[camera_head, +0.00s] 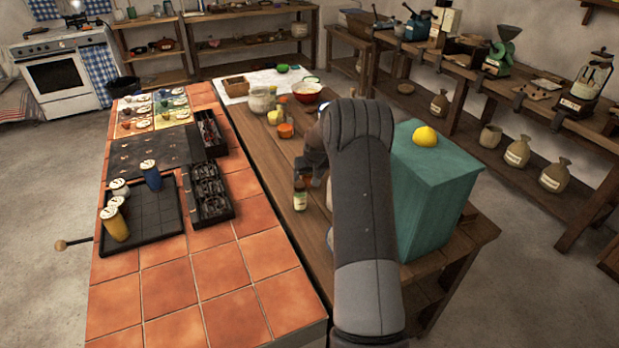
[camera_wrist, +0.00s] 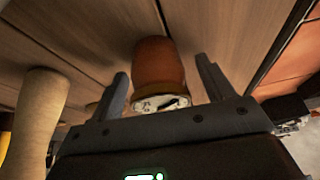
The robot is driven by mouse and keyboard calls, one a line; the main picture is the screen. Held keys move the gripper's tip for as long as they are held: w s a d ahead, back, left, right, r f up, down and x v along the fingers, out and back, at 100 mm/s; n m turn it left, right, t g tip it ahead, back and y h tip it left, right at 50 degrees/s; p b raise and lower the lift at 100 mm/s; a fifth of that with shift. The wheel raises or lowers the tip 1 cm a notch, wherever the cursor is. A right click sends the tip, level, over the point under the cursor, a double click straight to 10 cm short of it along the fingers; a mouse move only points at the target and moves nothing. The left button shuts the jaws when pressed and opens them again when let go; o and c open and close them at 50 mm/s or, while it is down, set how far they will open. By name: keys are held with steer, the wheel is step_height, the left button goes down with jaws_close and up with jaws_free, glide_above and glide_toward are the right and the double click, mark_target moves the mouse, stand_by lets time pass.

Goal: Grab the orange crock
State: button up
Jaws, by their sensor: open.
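The orange crock (camera_wrist: 160,62) is in the middle of the wrist view, on the wooden tabletop. It is orange-brown, with a pale end bearing a black mark turned toward my gripper. My gripper (camera_wrist: 162,70) is open, with one finger on each side of the crock in the picture; I cannot tell whether either touches it.
A beige cylinder (camera_wrist: 36,115) stands left in the wrist view. In the head view, a sauce bottle (camera_head: 300,194) is left of my arm and a teal box (camera_head: 440,200) with a lemon (camera_head: 425,136) is right. A tiled counter (camera_head: 235,255) adjoins the table.

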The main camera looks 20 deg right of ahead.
steer(key=shift+w+f, duration=0.15)
steer(key=shift+f, duration=0.1)
steer(key=shift+c, duration=0.2)
steer(key=c, duration=1.2)
